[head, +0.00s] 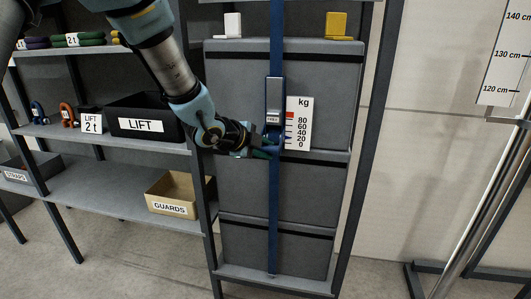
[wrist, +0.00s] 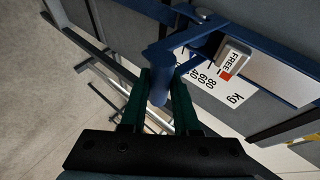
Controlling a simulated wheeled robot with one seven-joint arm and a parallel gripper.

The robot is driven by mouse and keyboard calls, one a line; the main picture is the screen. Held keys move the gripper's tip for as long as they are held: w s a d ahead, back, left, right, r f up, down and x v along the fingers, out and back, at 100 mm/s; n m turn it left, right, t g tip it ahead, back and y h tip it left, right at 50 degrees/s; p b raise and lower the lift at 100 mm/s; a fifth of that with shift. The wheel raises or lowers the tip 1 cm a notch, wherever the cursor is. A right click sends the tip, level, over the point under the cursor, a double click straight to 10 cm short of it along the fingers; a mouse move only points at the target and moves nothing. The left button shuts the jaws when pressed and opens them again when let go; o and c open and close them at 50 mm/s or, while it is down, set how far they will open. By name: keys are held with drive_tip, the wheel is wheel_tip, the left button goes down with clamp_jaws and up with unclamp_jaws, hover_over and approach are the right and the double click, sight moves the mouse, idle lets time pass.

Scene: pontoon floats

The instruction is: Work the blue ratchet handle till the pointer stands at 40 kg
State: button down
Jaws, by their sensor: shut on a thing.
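The blue ratchet handle (wrist: 157,62) sits between the green fingers of my gripper (wrist: 160,100) in the wrist view, and the gripper is shut on it. In the head view my gripper (head: 266,151) is at the blue strap, just left of the scale's lower end, and hides most of the handle. The white kg scale (head: 299,131) reads 0 at the bottom to 80, with a red mark above. It also shows in the wrist view (wrist: 212,84), partly hidden by the ratchet. The pointer is too small and covered to read with certainty. A silver lever (wrist: 235,57) marked FREE is on the ratchet.
The blue strap (head: 274,215) runs down the front of stacked grey boxes (head: 240,188) in a rack. Left shelves hold a black LIFT bin (head: 152,107) and a GUARDS box (head: 172,208). White and yellow blocks (head: 336,25) stand on top. Floor at right is mostly clear.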

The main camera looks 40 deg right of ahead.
drive_tip(key=shift+w+d+r, duration=0.1)
drive_tip(key=shift+r, duration=0.1)
drive_tip(key=c, duration=0.7)
unclamp_jaws()
drive_tip(key=shift+f, duration=0.15)
drive_tip(key=shift+o, duration=0.2)
drive_tip(key=b+v, duration=0.1)
drive_tip(key=v, duration=1)
